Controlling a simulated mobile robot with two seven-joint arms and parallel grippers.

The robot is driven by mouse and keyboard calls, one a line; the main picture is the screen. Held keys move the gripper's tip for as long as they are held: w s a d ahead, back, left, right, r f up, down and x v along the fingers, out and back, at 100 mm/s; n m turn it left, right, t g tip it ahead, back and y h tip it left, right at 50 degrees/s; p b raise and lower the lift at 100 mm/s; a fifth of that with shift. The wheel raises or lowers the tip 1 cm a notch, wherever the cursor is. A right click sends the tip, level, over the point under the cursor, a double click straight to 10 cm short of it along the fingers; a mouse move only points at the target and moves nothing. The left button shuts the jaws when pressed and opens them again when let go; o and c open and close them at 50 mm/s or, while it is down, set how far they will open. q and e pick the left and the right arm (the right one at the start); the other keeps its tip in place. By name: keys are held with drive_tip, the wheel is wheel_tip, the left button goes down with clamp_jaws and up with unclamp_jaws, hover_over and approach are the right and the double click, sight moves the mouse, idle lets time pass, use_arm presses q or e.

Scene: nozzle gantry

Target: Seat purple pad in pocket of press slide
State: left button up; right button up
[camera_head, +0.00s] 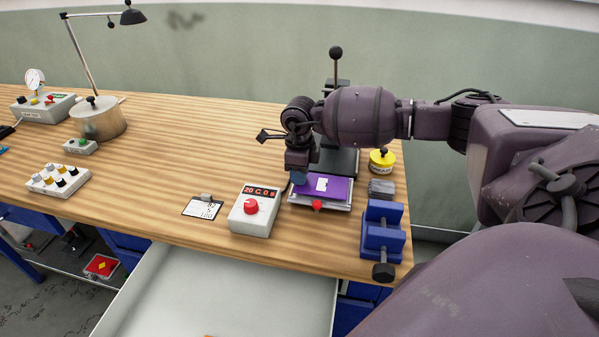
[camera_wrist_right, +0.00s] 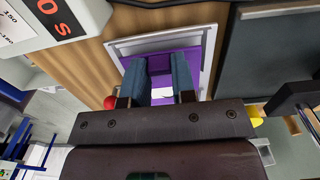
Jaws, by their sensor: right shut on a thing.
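The purple pad (camera_head: 338,188) with a white mark lies flat at the press slide (camera_head: 322,206), a light grey tray with a red knob at its front. In the right wrist view the purple pad (camera_wrist_right: 209,42) shows around and between my fingers, inside the slide's grey rim (camera_wrist_right: 150,38). My right gripper (camera_head: 299,177) is at the pad's left side, pointing down, with its blue fingertips (camera_wrist_right: 161,68) shut on the pad. The fingers hide part of the pad, and I cannot tell whether it sits fully down in the pocket. My left gripper is not in view.
A control box (camera_head: 254,210) with a red dial stands left of the slide. The dark press column (camera_head: 336,95) rises behind. The left middle of the wooden bench (camera_head: 170,165) is clear.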

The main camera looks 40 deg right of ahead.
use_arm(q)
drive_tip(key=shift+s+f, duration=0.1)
use_arm(e)
drive_tip(key=shift+f, duration=0.15)
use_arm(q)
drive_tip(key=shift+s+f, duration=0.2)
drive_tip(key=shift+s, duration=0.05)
use_arm(e)
drive_tip(key=shift+f, duration=0.2)
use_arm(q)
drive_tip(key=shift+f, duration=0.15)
use_arm(e)
drive_tip(key=shift+f, duration=0.25)
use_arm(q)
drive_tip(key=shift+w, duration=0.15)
use_arm(e)
drive_tip(key=o, duration=1)
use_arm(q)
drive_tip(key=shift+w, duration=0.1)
